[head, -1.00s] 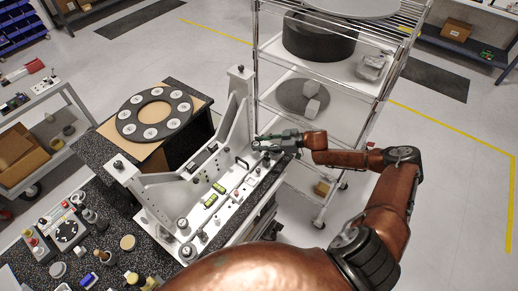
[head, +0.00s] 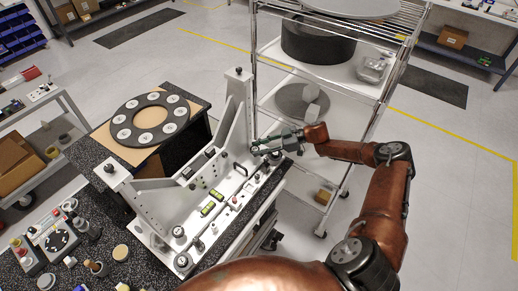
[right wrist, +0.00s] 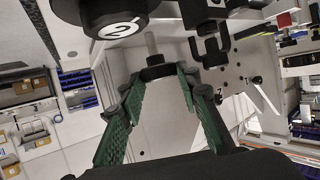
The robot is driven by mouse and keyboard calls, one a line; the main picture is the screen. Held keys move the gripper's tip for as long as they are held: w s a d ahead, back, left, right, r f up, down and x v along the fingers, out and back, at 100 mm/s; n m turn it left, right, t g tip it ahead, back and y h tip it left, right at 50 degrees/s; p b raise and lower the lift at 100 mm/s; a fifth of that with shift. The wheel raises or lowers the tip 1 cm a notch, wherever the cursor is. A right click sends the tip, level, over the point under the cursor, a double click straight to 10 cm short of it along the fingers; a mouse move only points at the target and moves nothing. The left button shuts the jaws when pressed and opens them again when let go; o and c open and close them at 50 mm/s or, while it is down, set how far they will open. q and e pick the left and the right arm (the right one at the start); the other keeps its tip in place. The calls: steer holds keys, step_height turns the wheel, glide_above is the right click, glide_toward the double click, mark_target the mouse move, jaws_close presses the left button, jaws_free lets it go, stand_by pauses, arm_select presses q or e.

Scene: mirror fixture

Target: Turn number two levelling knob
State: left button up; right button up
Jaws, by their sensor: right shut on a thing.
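The mirror fixture (head: 215,215) is a white frame with a long base plate, black knobs and posts. My right gripper (head: 258,147) is at its far right end in the head view. In the right wrist view, the green-padded fingers of this gripper (right wrist: 157,80) are shut on a black levelling knob (right wrist: 156,72) on a threaded stem (right wrist: 152,44). A black round part with a white disc marked "2" (right wrist: 118,27) sits just above and left of the stem. The fingers hide the knob's sides. My left gripper is not in view.
A wire-shelf cart (head: 325,75) stands close behind my right forearm. A black ring with white discs (head: 150,119) lies on the bench left of the fixture. A control box (head: 52,236) and small parts are at front left. Black brackets (right wrist: 207,50) stand near the fingers.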

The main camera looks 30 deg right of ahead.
steer(key=o, duration=1.2)
steer(key=shift+c, duration=0.2)
steer(key=shift+d, duration=0.1)
steer(key=v, duration=1.2)
steer(key=shift+f, duration=0.1)
